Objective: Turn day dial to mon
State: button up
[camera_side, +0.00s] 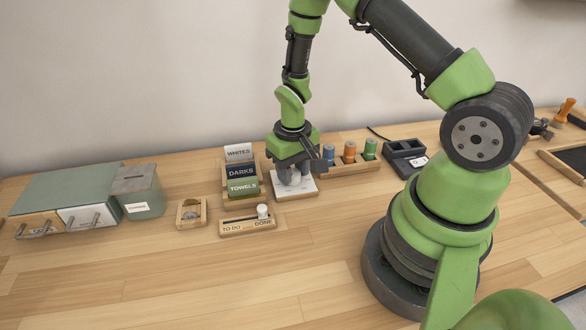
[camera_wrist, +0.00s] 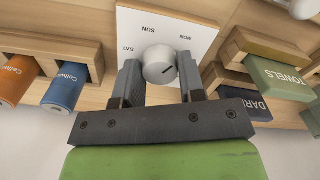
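The day dial is a pale grey round knob (camera_wrist: 159,65) on a white card (camera_wrist: 205,22). In the wrist view the card's print is upside down, with SUN, MON and SAT legible. A short dark mark on the knob points towards the right of the picture. My gripper (camera_wrist: 160,72) has one finger on each side of the knob, very close to it; whether both touch is unclear. In the side view my gripper (camera_side: 292,172) is low over the white card (camera_side: 297,190) and hides most of the dial.
Labelled WHITES, DARKS and TOWELS blocks (camera_side: 242,187) stand just left of the card. A rack with coloured cylinders (camera_side: 349,152) is to its right. A TO DO/DONE slider (camera_side: 247,226) lies in front.

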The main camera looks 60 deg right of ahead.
jog(key=o, duration=0.4)
jog(key=shift+r, duration=0.1)
notch_tip(320, 180, up, 10)
jog(key=shift+f, duration=0.1)
dwell(0.4)
notch_tip(320, 180, up, 12)
jog(key=t, duration=0.3)
send_over(293, 172)
jog(key=s+a, duration=0.3)
jog(key=a, duration=0.2)
jog(key=s+a+r+t, duration=0.1)
jog(key=s+r, duration=0.1)
jog(key=s, duration=0.1)
jog(key=s+a+r+t+y, duration=0.1)
jog(key=s+a+r, duration=0.1)
jog(key=s, duration=0.2)
jog(key=s+a+r+t+y, duration=0.1)
jog(key=s+r+t, duration=0.1)
jog(key=s+r, duration=0.1)
jog(key=shift+s+a+r, duration=0.1)
jog(key=shift+s+a, duration=0.2)
